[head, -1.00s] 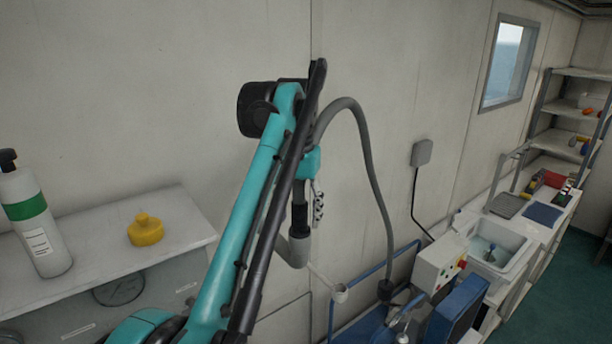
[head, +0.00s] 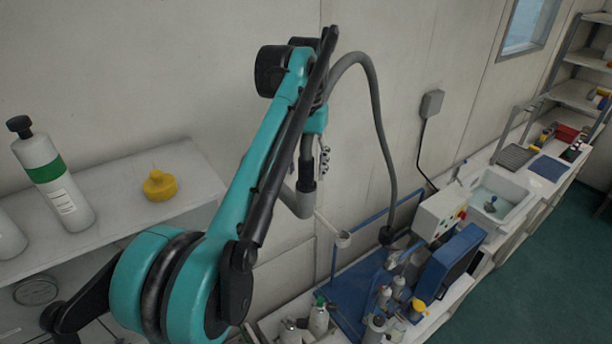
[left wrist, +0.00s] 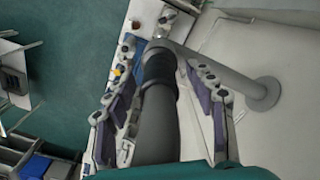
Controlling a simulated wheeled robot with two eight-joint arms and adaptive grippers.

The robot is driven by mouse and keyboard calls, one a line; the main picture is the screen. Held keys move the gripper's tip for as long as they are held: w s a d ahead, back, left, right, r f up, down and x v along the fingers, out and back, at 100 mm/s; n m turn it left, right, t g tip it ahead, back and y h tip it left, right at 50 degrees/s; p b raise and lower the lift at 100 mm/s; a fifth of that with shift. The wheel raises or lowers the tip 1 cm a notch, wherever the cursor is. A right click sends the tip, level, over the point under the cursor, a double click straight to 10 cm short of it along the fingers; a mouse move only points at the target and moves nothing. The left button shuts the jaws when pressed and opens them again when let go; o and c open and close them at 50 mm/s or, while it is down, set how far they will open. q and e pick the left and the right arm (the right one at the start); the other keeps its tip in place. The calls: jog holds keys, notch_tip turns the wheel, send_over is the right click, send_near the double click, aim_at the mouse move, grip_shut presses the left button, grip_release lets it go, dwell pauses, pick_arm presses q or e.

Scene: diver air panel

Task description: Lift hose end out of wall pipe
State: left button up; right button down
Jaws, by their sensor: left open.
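A grey hose (head: 372,98) arches from the blue-framed bench up and over to the wall, passing behind my left arm. Its dark hose end (head: 307,172) stands upright in the mouth of the grey wall pipe (head: 298,201). My left gripper (head: 322,162) is beside the hose just above the pipe, partly hidden by my arm. In the left wrist view its open fingers (left wrist: 165,65) lie on either side of the hose (left wrist: 156,122). The dark hose end (left wrist: 160,72) and the wall pipe (left wrist: 215,75) with its round wall flange lie ahead. My right gripper does not show.
A shelf (head: 120,205) at left holds a green-banded bottle (head: 58,182) and a yellow object (head: 160,186). Below right, the blue panel (head: 455,268), a control box (head: 438,214) and several small bottles crowd the bench. A sink (head: 495,195) stands farther right.

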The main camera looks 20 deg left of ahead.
pick_arm(q)
jog(key=shift+d+f, duration=0.1)
jog(key=shift+f, duration=0.35)
grip_shut()
jog(key=shift+r, duration=0.15)
notch_tip(320, 180, up, 10)
jog(key=shift+f, duration=0.1)
dwell(0.4)
